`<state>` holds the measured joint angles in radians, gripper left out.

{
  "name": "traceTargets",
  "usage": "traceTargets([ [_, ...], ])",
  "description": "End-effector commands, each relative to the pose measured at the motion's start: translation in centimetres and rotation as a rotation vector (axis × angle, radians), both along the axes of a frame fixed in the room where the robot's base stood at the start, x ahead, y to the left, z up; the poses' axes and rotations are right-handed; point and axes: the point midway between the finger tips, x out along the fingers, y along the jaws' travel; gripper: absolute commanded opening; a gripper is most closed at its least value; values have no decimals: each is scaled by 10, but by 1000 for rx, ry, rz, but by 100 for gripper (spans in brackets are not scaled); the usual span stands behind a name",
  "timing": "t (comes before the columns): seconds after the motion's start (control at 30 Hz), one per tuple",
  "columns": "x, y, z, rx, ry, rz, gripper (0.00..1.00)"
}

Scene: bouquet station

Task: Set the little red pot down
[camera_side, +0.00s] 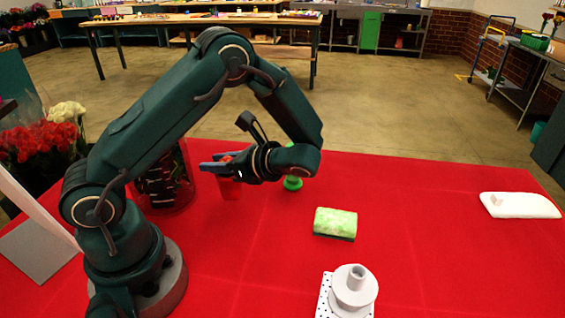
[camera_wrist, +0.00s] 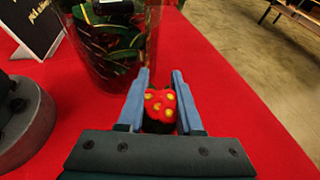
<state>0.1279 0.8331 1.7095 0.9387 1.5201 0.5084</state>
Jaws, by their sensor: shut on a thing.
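In the wrist view the red pot (camera_wrist: 160,104) shows a red top with yellow spots and sits between the two blue fingers of my gripper (camera_wrist: 161,78). The fingers are shut on it. It looks upright. Its base is close to the red table (camera_side: 430,220), but I cannot tell whether it touches. The fingers hide part of it.
A clear container (camera_side: 165,185) with dark green strips stands just left of the pot. A green object (camera_side: 292,183) is to the right, partly behind my arm. A green sponge (camera_side: 335,222), a pale stepped piece (camera_side: 354,290) and a white board (camera_side: 522,206) lie farther right.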

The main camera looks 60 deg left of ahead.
Motion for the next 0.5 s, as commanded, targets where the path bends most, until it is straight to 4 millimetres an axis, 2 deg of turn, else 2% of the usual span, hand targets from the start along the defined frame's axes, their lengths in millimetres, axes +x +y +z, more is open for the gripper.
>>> traceTargets([
  [0.1,0,0,-14,2,4,-1,0],
  [0.2,0,0,-20,2,1,0,0],
  [0.5,0,0,-21,1,0,0,0],
])
